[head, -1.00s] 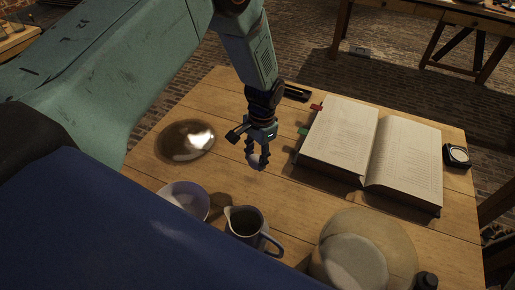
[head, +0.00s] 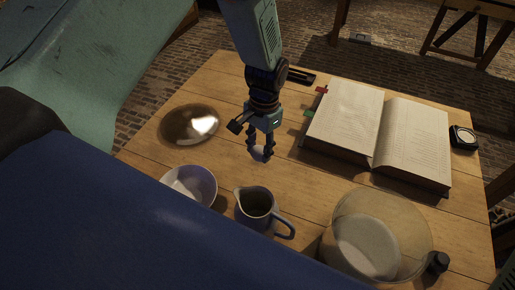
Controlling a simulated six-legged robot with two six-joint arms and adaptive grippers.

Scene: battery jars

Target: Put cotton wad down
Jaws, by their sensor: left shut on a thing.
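My left gripper (head: 262,153) points down over the middle of the wooden table (head: 300,208). It is shut on a small whitish wad, the cotton wad (head: 259,154), held between the fingertips. The fingers hide part of the wad. I cannot tell whether the wad touches the table. The gripper is behind a grey jug and left of an open book. My right gripper is not in view.
An open book (head: 345,120) lies at the right. A shiny round dish (head: 188,125) is at the left. A white bowl (head: 204,184), a grey jug (head: 255,205) and a large glass jar (head: 405,215) stand along the near side. A small round instrument (head: 463,138) lies at the right edge.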

